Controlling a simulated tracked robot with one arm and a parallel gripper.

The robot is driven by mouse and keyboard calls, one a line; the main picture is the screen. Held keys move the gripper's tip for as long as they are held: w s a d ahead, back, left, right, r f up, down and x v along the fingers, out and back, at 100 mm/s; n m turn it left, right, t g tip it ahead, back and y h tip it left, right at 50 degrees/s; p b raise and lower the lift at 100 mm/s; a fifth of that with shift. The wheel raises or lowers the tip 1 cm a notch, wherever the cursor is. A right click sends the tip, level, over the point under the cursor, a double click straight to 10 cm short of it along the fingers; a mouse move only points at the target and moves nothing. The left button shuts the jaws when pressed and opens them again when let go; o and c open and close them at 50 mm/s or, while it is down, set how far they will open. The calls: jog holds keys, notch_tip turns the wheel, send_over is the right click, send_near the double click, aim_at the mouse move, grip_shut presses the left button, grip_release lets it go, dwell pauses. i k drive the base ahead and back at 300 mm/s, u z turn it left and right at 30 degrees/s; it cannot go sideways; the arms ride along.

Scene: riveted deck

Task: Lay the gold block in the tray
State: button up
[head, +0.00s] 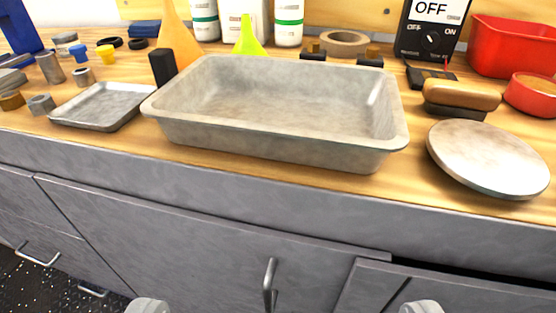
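A large grey metal tray (280,143), deep and rectangular, stands empty on the wooden worktop at the centre of the head view. A smaller shallow metal tray (75,121) lies to its left, also empty. I cannot make out a gold block for certain in this view. My gripper (284,306) shows only as two pale fingertips at the bottom edge, set wide apart. It is open, with only cabinet fronts visible between the tips. It is in front of and below the worktop edge in the picture, apart from both trays.
A round pale plate (488,158) and a wooden-backed brush (461,95) lie right of the large tray. A red bin (515,47), funnels, bottles and a tape roll (344,43) crowd the back. Small metal parts sit left. Grey cabinets (190,235) with handles front the worktop.

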aim_at(240, 116)
jog(key=z, duration=0.05)
jog(key=k, duration=0.5)
jog(key=z, duration=0.55)
jog(key=i, duration=0.95)
jog(key=u, duration=1.35)
jog(key=i, duration=0.5)
jog(key=z, duration=0.25)
jog(key=k, duration=0.5)
jog(key=u, duration=0.2)
